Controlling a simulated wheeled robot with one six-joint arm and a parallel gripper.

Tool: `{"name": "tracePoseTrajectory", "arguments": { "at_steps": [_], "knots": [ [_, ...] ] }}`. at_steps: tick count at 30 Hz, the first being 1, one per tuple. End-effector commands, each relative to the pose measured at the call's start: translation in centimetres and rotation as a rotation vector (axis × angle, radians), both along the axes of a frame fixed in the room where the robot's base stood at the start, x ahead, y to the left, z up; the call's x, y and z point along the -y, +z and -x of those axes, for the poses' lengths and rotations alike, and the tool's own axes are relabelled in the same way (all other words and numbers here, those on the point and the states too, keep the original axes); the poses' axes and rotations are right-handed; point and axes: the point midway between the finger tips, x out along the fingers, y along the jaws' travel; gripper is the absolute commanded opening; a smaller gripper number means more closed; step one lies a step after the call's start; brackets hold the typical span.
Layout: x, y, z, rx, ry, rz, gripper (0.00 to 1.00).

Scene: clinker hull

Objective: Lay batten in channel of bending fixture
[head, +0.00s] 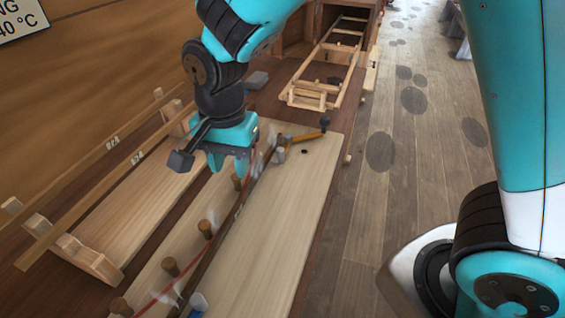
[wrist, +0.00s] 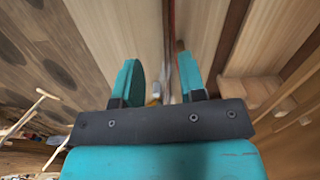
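The bending fixture (head: 275,235) is a pale board with several brown pegs (head: 205,229) in a row and a red line beside them. A long, thin dark batten (head: 222,240) with a small pale label runs lengthwise along the fixture beside the pegs. I cannot tell how deep it sits in the channel. My gripper (head: 230,172) is over the far part of the fixture, pointing down. In the wrist view its two teal fingers (wrist: 156,75) are apart, with a thin dark and red strip (wrist: 168,50) running between them. Contact with the batten is not clear.
Two pale labelled battens (head: 95,195) rest on notched wooden blocks (head: 85,262) at the left. A yellow-handled lever (head: 305,138) stands at the fixture's far end. A ladder-like wooden frame (head: 330,65) lies beyond. Plank floor (head: 385,215) is open to the right.

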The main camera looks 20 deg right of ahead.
Motion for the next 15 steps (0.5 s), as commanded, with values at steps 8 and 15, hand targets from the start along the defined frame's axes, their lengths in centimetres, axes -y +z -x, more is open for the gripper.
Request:
{"name": "tracePoseTrajectory", "arguments": {
  "at_steps": [8, 15],
  "knots": [
    [4.7, 7.7, 8.8, 0.104, 0.731, -0.206, 0.38],
    [6.1, 9.7, 15.1, 0.239, 1.195, -0.282, 0.38]
  ]
}}
